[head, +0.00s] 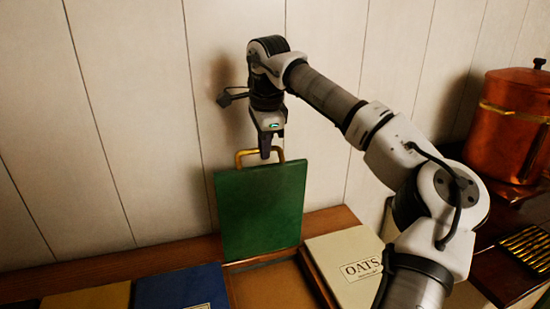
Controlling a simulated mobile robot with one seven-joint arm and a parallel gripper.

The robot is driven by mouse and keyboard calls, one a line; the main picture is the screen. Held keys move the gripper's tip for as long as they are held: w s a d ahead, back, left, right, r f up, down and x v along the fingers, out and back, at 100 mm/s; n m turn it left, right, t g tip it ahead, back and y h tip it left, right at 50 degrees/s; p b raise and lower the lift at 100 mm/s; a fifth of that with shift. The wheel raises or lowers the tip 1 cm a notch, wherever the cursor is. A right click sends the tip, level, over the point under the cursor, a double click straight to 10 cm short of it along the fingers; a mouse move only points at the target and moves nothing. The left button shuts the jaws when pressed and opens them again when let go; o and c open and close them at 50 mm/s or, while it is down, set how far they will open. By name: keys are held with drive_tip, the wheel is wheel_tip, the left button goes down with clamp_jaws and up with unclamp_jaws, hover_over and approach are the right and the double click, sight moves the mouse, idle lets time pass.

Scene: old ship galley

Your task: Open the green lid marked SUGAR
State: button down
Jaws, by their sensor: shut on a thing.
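The green lid (262,211) stands raised, nearly upright, at the back of its compartment, with its plain face toward me. No SUGAR marking shows on this face. A brass handle (240,155) sits at its top edge. My gripper (267,153) points down at the handle and is shut on it, with its fingers at the handle's middle. The open compartment (268,284) shows below the lid, brown inside; its contents are not clear.
A cream lid marked OATS (345,266) lies closed to the right. A blue lid (180,287) and a yellow lid (88,298) lie to the left. A copper pot (512,125) stands at the right. The panelled wall (130,110) rises close behind my gripper.

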drive_tip(key=shift+w+a+f, duration=0.25)
drive_tip(key=shift+w+a, duration=0.1)
drive_tip(key=shift+w, duration=0.5)
drive_tip(key=shift+w+a+f, duration=0.2)
drive_tip(key=shift+w+a, duration=0.1)
drive_tip(key=shift+w, duration=0.55)
drive_tip(key=shift+w+a+f, duration=0.25)
drive_tip(key=shift+w+a, duration=0.1)
drive_tip(key=shift+w, duration=0.5)
drive_tip(key=c, duration=1.5)
unclamp_jaws()
drive_tip(key=shift+w, duration=0.15)
drive_tip(key=shift+o, duration=0.2)
drive_tip(key=shift+r, duration=0.2)
drive_tip(key=v, duration=1.3)
drive_tip(key=shift+r, duration=0.35)
drive_tip(key=shift+f, duration=0.15)
